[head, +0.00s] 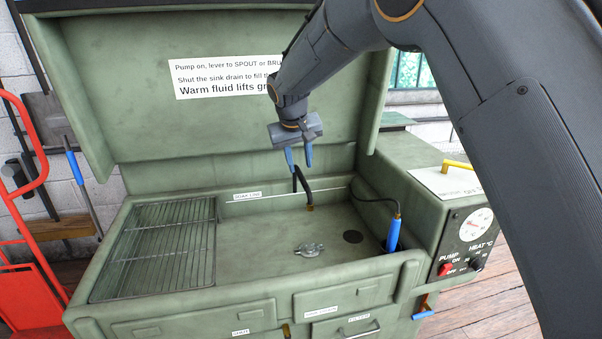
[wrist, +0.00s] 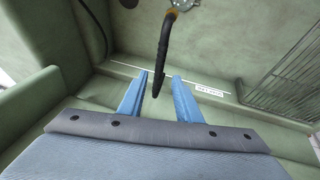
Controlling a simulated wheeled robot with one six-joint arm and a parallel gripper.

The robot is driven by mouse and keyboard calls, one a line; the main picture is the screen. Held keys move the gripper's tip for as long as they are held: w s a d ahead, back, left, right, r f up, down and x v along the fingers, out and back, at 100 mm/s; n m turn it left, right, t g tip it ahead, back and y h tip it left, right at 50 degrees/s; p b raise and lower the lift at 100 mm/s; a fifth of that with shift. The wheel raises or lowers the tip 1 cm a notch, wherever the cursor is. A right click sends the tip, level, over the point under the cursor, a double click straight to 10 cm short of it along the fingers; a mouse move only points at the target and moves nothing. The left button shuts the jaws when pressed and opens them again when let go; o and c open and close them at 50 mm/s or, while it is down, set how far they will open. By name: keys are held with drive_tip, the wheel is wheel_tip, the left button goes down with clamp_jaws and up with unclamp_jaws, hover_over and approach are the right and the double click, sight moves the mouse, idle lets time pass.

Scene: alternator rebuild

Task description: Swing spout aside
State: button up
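The spout (head: 295,180) is a black bent tube with a brass tip, standing at the back wall of the green sink. In the wrist view the spout (wrist: 164,45) runs from between my fingertips up to its brass end at the top edge. My gripper (head: 299,160) points down at the spout's upper part, its two blue fingers apart. In the wrist view the open gripper (wrist: 159,76) has one finger on each side of the spout's line. I cannot tell whether either finger touches it, or how deep the tube lies between them.
A wire rack (head: 160,250) covers the sink's left side. A small metal part (head: 309,249) lies on the sink floor near a dark drain (head: 353,237). A blue-handled brush (head: 393,234) with a black hose stands at right, beside the control panel (head: 468,243). The raised lid (head: 220,120) rises behind.

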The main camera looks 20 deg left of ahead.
sight(302, 179)
drive_tip(key=shift+p+x, duration=0.65)
drive_tip(key=shift+x, duration=2.45)
clamp_jaws()
